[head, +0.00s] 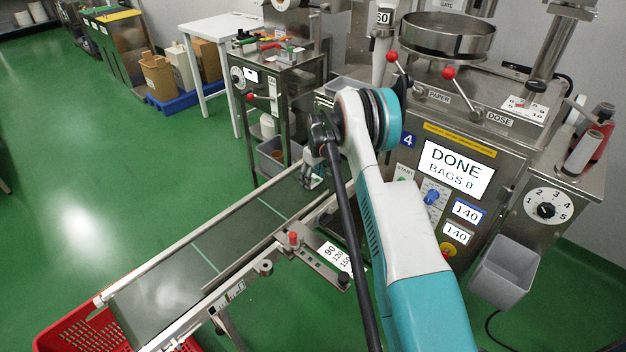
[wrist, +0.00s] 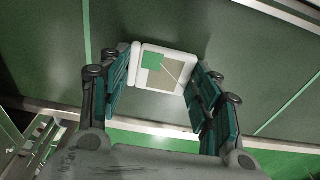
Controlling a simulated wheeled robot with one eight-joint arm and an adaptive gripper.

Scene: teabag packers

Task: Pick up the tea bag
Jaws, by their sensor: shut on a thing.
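The tea bag (wrist: 172,80) shows in the wrist view as a pale packet with white edges, a beige middle, a square green tag and a thin string. My gripper (wrist: 163,76) is shut on it, with one teal-padded finger at each side. In the head view my gripper (head: 312,177) is low at the far part of the dark conveyor belt (head: 180,260). The tea bag cannot be made out there. Whether it touches the belt or is clear of it, I cannot tell.
A red crate (head: 85,332) sits at the belt's near end. A grey bin (head: 505,272) hangs on the machine. A steel cart (head: 277,90) stands beyond the belt. Green floor at left is open.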

